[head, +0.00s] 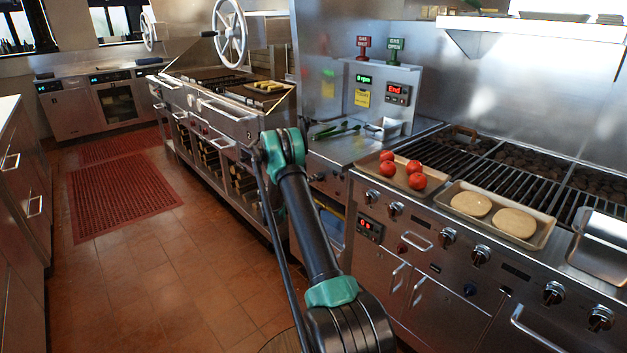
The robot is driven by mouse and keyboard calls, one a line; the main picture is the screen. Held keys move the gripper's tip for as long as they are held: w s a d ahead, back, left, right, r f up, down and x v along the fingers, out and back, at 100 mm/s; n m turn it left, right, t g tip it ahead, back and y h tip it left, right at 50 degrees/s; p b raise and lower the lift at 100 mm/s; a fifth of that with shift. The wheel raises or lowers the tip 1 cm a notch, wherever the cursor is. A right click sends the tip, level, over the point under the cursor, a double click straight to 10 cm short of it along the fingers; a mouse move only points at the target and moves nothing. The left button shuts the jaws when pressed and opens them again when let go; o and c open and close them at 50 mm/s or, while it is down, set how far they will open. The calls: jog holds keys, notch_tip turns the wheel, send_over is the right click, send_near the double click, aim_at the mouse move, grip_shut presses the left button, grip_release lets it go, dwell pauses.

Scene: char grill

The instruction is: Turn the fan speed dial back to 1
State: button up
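I cannot tell for sure which control is the fan speed dial, and no dial setting is legible. Round metal knobs line the grill front, including one at the left (371,196), one near the middle (447,237) and one at the far right (600,318). A green "rpm" display (364,79) is on the steel panel behind the side counter. My arm rises through the middle of the picture, left of the grill front. My gripper is not visible.
A tray of red tomatoes (375,163) and a tray with two pale rounds (545,238) rest along the grill's front edge. Handles (419,289) stick out below. A second grill with a large wheel (229,34) stands behind.

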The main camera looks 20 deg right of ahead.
jog(key=c, duration=0.6)
jog(key=shift+n, duration=0.4)
jog(key=shift+w+a+f+n, duration=0.1)
jog(key=shift+n, duration=2.2)
jog(key=shift+f+n, duration=0.1)
jog(key=shift+n, duration=2.2)
jog(key=o, duration=1.2)
jog(key=shift+c, duration=0.2)
